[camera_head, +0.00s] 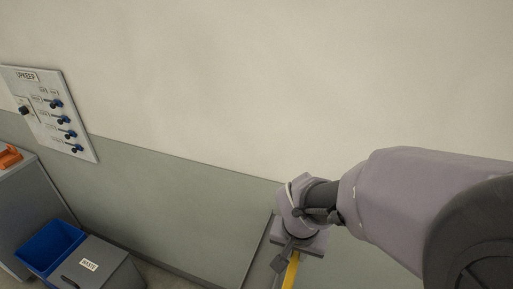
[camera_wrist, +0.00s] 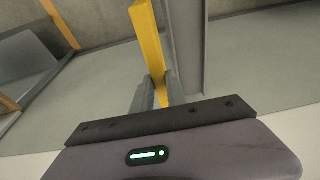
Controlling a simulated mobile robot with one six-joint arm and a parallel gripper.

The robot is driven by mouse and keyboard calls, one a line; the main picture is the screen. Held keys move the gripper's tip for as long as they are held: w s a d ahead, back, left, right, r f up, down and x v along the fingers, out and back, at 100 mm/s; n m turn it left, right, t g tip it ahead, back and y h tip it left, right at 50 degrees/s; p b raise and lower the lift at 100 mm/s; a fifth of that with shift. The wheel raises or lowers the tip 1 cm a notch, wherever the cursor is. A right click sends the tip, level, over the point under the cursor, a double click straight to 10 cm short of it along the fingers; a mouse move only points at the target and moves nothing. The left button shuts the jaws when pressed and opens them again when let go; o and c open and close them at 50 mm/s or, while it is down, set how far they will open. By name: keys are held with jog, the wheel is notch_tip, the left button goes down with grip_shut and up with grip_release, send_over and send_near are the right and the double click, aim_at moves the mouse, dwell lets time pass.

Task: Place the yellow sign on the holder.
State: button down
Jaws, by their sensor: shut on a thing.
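The yellow sign (camera_wrist: 148,38) shows in the wrist view as a long narrow yellow piece running from the top edge down between my gripper's fingers. My gripper (camera_wrist: 156,88) is shut on it. In the head view my gripper (camera_head: 283,262) is at the lower middle, close to the wall, and a short strip of the yellow sign (camera_head: 290,272) shows beside it, cut off by the bottom edge. The rest of the sign is out of frame. I cannot make out the holder for certain in either view.
A panel labelled UPKEEP (camera_head: 50,112) with several dark-blue knobs hangs on the wall at left. Below it stand a blue bin (camera_head: 50,246), a grey bin labelled WASTE (camera_head: 108,262) and a grey cabinet (camera_head: 22,200) with an orange object. A grey post (camera_wrist: 190,50) stands right beside the sign.

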jog(key=w+a+f, duration=0.4)
jog(key=w+a, duration=0.1)
jog(key=a, duration=0.2)
jog(key=shift+w+a+f+p, duration=0.2)
jog(key=shift+w+f+p, duration=0.1)
jog(key=shift+w+p, duration=0.15)
jog(key=shift+s+f+b, duration=0.15)
jog(key=shift+s+b, duration=0.05)
jog(key=shift+b, duration=0.1)
jog(key=c, duration=1.3)
grip_release()
jog(key=shift+w, duration=0.1)
